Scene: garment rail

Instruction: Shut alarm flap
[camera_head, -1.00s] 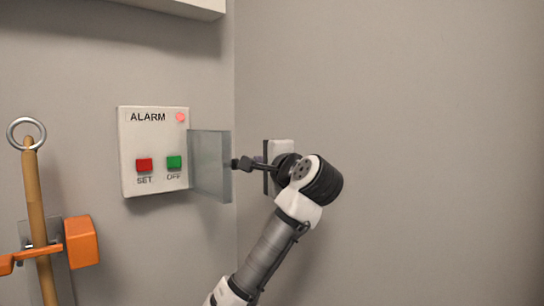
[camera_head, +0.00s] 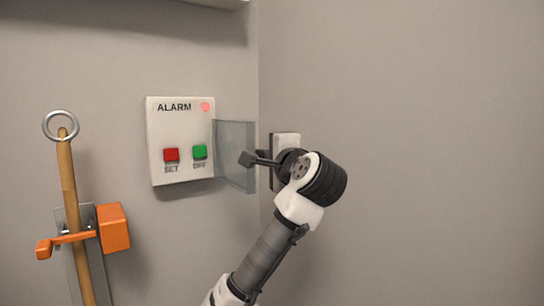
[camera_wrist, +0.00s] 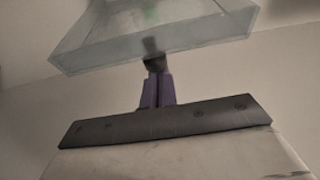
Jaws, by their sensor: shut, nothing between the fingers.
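The white alarm box (camera_head: 160,134) is on the wall left of the corner, with a red SET button (camera_head: 171,155), a green OFF button (camera_head: 200,152) and a lit red lamp (camera_head: 207,107). Its clear flap (camera_head: 231,148) stands open, swung out from the box's right side, leaving both buttons uncovered. My gripper (camera_head: 246,158) is shut and empty, its tip overlapping the flap's outer part in the head view. In the wrist view, the fingertips (camera_wrist: 154,62) overlap the near edge of the flap (camera_wrist: 100,45). I cannot tell whether they touch it.
A wooden pole (camera_head: 68,185) with a metal ring (camera_head: 61,125) stands at the left in an orange holder (camera_head: 114,228). The right wall (camera_head: 420,120) is bare.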

